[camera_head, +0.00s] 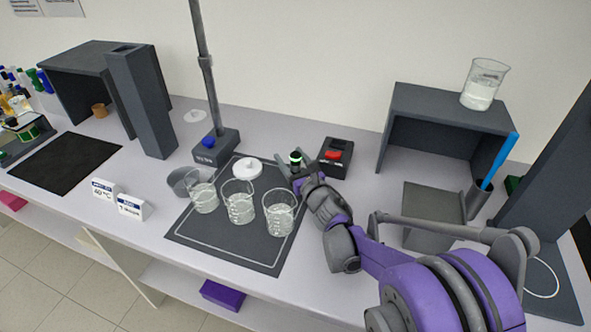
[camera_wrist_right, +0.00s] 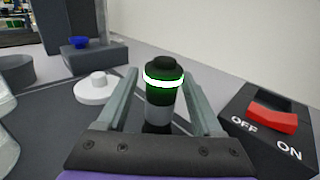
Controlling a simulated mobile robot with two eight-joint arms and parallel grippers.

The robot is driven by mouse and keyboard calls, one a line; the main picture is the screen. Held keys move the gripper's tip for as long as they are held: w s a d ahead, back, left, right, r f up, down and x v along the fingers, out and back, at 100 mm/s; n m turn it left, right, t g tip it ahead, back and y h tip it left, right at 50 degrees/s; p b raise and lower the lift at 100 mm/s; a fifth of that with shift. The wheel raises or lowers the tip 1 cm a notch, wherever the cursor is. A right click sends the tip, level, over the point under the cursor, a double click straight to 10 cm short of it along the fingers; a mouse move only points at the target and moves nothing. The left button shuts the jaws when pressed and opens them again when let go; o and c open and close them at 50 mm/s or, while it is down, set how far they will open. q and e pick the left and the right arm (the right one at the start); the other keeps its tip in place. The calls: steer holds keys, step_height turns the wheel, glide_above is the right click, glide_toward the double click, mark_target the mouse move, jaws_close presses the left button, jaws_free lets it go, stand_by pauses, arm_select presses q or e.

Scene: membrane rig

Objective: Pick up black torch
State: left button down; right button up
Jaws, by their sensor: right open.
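The black torch (camera_wrist_right: 163,88) stands upright in the right wrist view, with a glowing green-white ring below its black cap and a grey lower part. In the head view the torch (camera_head: 295,160) shows small at the back of the dark mat. My right gripper (camera_head: 292,172) is at the torch. In the right wrist view my right gripper (camera_wrist_right: 162,85) is open, with one finger on each side of the torch and a visible gap to each finger. The base of the torch is partly hidden by the gripper. My left gripper is not in view.
A switch box (camera_wrist_right: 262,125) with a red OFF/ON rocker stands right of the torch. A white lidded dish (camera_head: 247,168) is left of it. Three glass beakers (camera_head: 238,208) stand on the mat (camera_head: 240,258) in front. A stand base (camera_head: 217,150) with a blue knob is behind left.

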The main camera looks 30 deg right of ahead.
jaws_close()
stand_by(0.3)
